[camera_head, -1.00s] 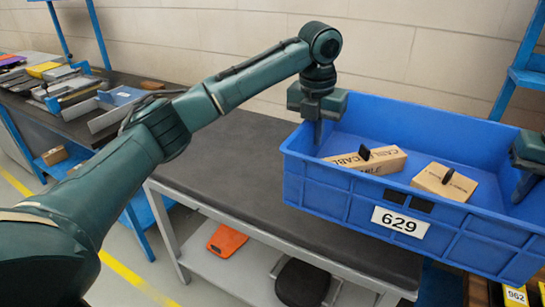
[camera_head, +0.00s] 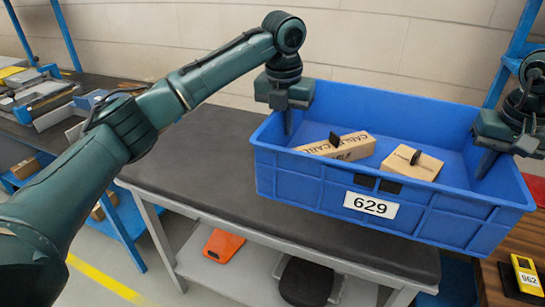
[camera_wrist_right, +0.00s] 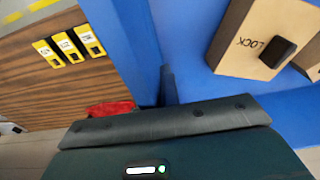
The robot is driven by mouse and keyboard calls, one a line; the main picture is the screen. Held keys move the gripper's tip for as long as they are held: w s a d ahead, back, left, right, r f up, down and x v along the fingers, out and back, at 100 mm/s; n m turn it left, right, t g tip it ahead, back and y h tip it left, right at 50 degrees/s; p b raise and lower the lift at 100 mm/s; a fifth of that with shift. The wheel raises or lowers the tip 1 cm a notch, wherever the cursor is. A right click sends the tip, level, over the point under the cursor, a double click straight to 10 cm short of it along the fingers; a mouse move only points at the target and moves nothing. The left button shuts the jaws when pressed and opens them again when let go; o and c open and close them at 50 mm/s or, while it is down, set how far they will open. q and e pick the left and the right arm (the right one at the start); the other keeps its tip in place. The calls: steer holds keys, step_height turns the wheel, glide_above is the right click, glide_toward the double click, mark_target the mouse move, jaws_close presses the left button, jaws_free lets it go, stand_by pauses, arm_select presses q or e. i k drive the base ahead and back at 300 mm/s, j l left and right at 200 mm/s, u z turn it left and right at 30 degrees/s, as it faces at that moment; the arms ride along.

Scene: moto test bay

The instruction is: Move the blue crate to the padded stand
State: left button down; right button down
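The blue crate (camera_head: 290,185), labelled 629, is roughly level over the right part of the padded stand (camera_head: 215,150), a grey-framed table with a dark flat top. I cannot tell whether its base touches the pad. My left gripper (camera_head: 288,122) grips the crate's left wall, one finger showing inside. My right gripper (camera_head: 487,165) grips the right wall the same way. In the right wrist view a dark finger (camera_wrist_right: 168,86) lies against the blue wall (camera_wrist_right: 130,40). Two cardboard boxes (camera_head: 345,147) (camera_head: 412,164) with black tabs lie inside the crate.
A brown wooden surface (camera_head: 492,275) with yellow tags (camera_head: 525,278) lies right of the stand. The left part of the pad is clear. An orange item (camera_head: 222,245) and a dark item (camera_head: 305,283) sit on the stand's lower shelf. A cluttered bench (camera_head: 40,130) stands at left.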

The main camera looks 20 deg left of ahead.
mark_target(243, 165)
steer(key=i+j, duration=0.1)
steer(key=j, duration=0.35)
steer(key=i+j, duration=0.1)
steer(key=j, duration=0.4)
steer(key=i+j, duration=0.1)
steer(key=j, duration=0.35)
steer(key=i+j, duration=0.1)
steer(key=j, duration=0.4)
